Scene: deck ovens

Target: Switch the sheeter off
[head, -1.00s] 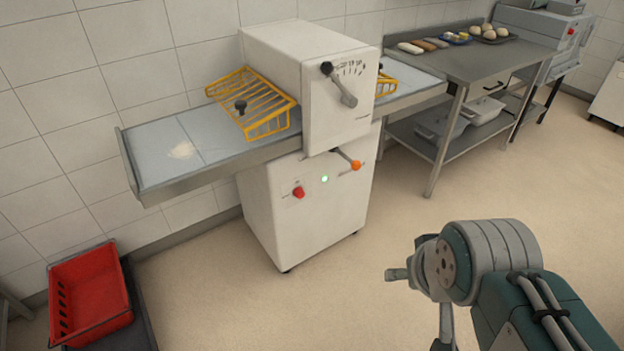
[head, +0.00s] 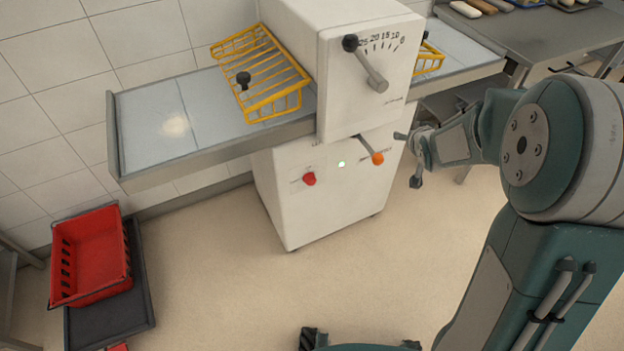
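The sheeter (head: 290,205) is a white machine with a grey belt table (head: 150,155) on its left side and another on its right. A dial with a black-knobbed lever (head: 365,65) sits on the upper head. My gripper (head: 406,158) is to the right of the orange ball, near the sheeter's right front edge, with its fingers spread apart and nothing between them. I cannot tell its exact distance from the machine.
Yellow wire guards (head: 262,75) stand over the belts. A red crate (head: 92,257) on a dark dolly (head: 125,305) is at the lower left. A steel table (head: 540,40) with dough items is at the upper right.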

